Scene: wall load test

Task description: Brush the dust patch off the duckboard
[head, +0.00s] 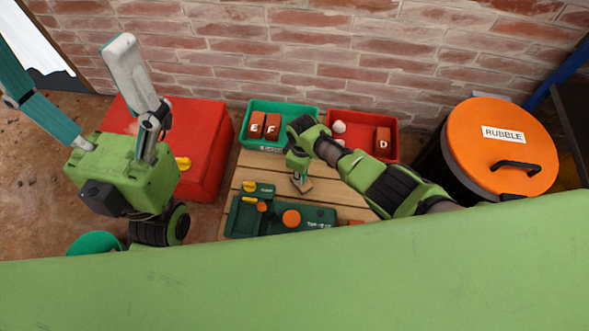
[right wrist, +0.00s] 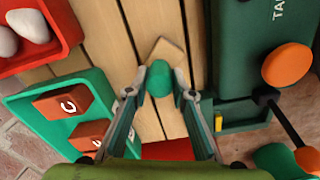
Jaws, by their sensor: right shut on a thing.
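The duckboard (head: 335,190), of pale wooden slats, lies in the middle of the head view, and its slats also show in the right wrist view (right wrist: 102,32). My right gripper (head: 298,163) is shut on a brush with a rounded green handle (right wrist: 160,79) and a wooden head (head: 303,185). In the right wrist view the brush head (right wrist: 168,52) is over the slats; whether it touches them I cannot tell. I cannot make out the dust patch. My left gripper (head: 72,55) is open and empty at the left, its fingers spread wide.
A green bin (head: 246,132) with lettered bricks and a red bin (head: 393,157) with a brick and pale stones stand at the back. A dark green device (head: 320,215) with an orange knob lies in front. A red box (head: 210,145) is left, an orange-lidded rubble drum (head: 500,145) right.

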